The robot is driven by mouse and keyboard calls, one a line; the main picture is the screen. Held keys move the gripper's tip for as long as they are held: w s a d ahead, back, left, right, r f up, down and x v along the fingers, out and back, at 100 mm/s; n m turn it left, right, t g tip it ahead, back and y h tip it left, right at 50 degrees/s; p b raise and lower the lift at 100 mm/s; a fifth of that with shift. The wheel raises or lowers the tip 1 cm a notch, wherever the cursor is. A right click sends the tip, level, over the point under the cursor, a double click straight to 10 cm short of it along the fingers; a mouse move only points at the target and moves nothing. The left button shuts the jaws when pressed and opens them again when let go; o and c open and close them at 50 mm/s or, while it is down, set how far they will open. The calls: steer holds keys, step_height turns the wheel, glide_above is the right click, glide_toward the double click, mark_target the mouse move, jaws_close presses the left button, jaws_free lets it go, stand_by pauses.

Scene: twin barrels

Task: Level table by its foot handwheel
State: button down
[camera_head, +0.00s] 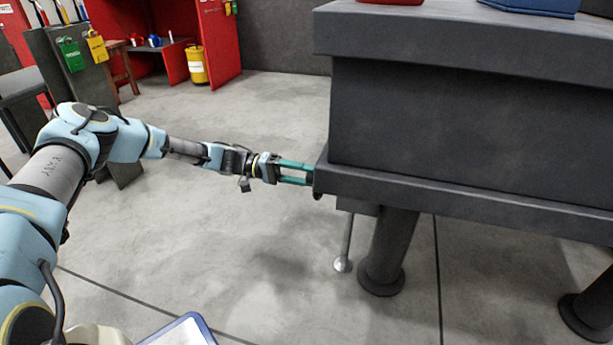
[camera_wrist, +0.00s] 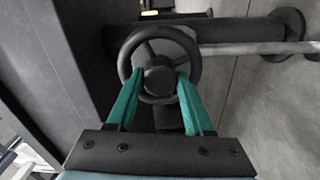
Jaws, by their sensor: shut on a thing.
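The table (camera_head: 455,125) is a heavy dark grey block on thick round legs at the right of the head view. The foot handwheel (camera_wrist: 154,37) is a black spoked wheel with a round hub, in the upper middle of the wrist view. My gripper (camera_wrist: 159,77) has its two teal fingers on either side of the hub, shut on the handwheel. In the head view my gripper (camera_head: 308,174) reaches the table's lower left corner. The wheel is mostly hidden there by the corner and the fingers.
A thin metal rod with a round foot (camera_head: 343,264) stands below the table beside a thick leg (camera_head: 388,252). Red cabinets (camera_head: 214,42) and a yellow barrel (camera_head: 196,65) stand at the back.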

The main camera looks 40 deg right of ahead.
stand_by(0.3)
steer(key=c, duration=0.6)
jaws_free()
steer(key=p+v, duration=0.2)
steer(key=v, duration=0.9)
steer(key=shift+f, duration=0.1)
